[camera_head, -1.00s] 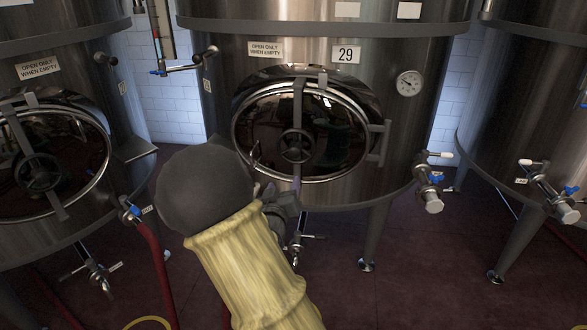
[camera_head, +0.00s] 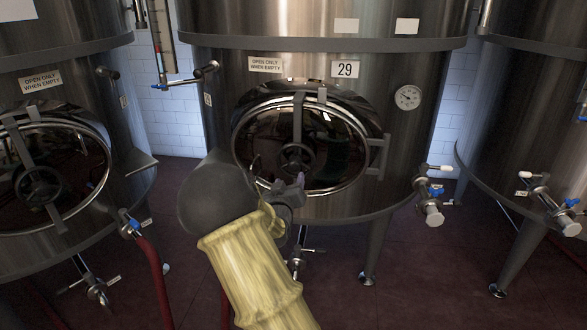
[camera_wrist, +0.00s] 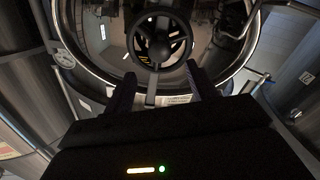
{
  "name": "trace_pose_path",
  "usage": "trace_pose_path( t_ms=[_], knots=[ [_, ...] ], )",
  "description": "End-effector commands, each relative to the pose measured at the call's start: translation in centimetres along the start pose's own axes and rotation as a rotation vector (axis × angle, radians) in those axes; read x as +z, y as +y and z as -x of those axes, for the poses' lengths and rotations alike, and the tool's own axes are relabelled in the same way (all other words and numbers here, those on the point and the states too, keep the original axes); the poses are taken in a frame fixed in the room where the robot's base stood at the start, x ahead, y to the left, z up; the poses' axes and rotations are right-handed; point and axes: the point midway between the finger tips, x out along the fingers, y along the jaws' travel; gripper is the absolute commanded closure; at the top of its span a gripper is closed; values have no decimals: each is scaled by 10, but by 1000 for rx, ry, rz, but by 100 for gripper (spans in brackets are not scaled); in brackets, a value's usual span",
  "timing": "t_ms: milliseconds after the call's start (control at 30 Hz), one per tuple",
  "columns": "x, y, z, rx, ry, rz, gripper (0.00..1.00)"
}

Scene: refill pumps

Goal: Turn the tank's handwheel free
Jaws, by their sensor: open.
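The tank marked 29 (camera_head: 226,110) has an oval, glossy door (camera_head: 340,150) with a dark spoked handwheel (camera_head: 297,158) at its middle. The lower rim of the wheel is partly behind my gripper (camera_head: 290,185) in the head view. In the wrist view the handwheel (camera_wrist: 160,38) is upright, ahead of and above my gripper (camera_wrist: 163,78). My two fingers are spread apart and empty, pointing toward the door just below the wheel. They look apart from the wheel's rim; the exact gap cannot be told.
A similar tank with its own door wheel (camera_head: 38,186) stands at left, and another tank (camera_head: 510,120) at right. A valve (camera_head: 432,195) sticks out right of the door. A red hose (camera_head: 152,262) hangs at left. The floor (camera_head: 420,285) at front right is clear.

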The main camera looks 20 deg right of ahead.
Motion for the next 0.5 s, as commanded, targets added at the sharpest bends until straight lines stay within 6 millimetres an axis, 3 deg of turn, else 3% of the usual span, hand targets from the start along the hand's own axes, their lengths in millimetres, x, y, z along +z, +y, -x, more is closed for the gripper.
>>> trace_pose_path(
  t_ms=[300,500],
  knots=[
    [0,1,-54,1,1,0,43],
    [0,0,-79,1,1,0,43]
  ],
)
